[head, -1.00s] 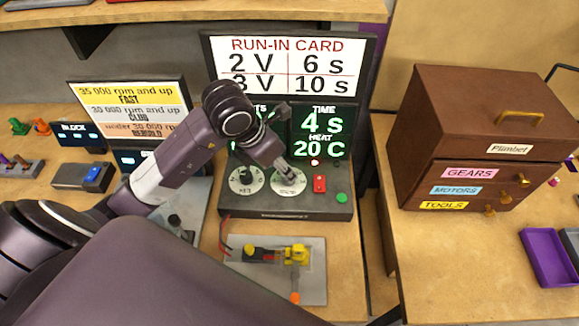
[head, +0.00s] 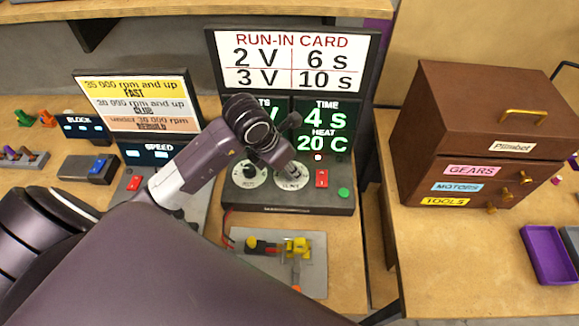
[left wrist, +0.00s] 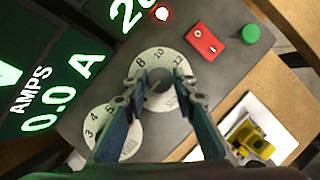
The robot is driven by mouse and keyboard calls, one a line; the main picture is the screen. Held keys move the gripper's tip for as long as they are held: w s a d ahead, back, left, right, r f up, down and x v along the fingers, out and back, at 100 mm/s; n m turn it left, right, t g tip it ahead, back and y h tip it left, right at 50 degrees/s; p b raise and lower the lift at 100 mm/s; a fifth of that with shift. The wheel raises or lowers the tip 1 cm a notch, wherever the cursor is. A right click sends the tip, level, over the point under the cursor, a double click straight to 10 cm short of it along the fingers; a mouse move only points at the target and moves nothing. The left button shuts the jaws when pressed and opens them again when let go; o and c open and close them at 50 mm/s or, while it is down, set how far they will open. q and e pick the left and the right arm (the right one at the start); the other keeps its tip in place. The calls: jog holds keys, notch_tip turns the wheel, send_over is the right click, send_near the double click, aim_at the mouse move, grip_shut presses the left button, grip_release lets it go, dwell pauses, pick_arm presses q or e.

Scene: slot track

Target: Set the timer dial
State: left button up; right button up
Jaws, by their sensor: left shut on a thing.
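The timer dial (head: 291,183) is the right one of two round white dials on the dark run-in box (head: 330,208). In the left wrist view the dial (left wrist: 152,63) shows 8, 10 and 12 around a grey knob. My left gripper (head: 293,172) is shut on that knob, a finger on each side in the left wrist view (left wrist: 160,85). The knob's pointer is hidden. The time display (head: 325,116) reads 4 s, with heat 20 C below. The run-in card (head: 293,62) reads 2 V 6 s and 3 V 10 s. My right gripper is out of view.
The other dial (head: 250,174) is close on the left. A red switch (head: 321,178) and a green button (head: 344,192) are on the right. A plate with a yellow motor rig (head: 297,246) lies in front. A brown drawer cabinet (head: 470,140) stands at right.

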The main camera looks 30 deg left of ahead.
pick_arm(q)
jog(key=shift+c, duration=0.6)
jog(key=shift+w+a+f+m+g+h+b, duration=0.1)
jog(key=shift+m+g+h+b, duration=0.05)
jog(key=shift+m+b, duration=0.45)
jog(key=shift+a+f+m+g+h+b, duration=0.15)
jog(key=shift+m+b, duration=0.25)
jog(key=shift+b, duration=0.25)
jog(key=m+h+b, duration=0.1)
jog(key=m+b, duration=0.3)
jog(key=shift+g+b, duration=0.3)
jog(key=shift+g, duration=0.1)
jog(key=shift+w+r+m+g+h+b, duration=0.15)
jog(key=shift+m+g+h+b, duration=0.1)
jog(key=shift+m+b, duration=0.45)
jog(key=shift+s+r+m+g+h+b, duration=0.1)
jog(key=shift+m+g+h+b, duration=0.15)
jog(key=shift+m+b, duration=0.4)
jog(key=o, duration=1.1)
jog(key=shift+o, duration=0.2)
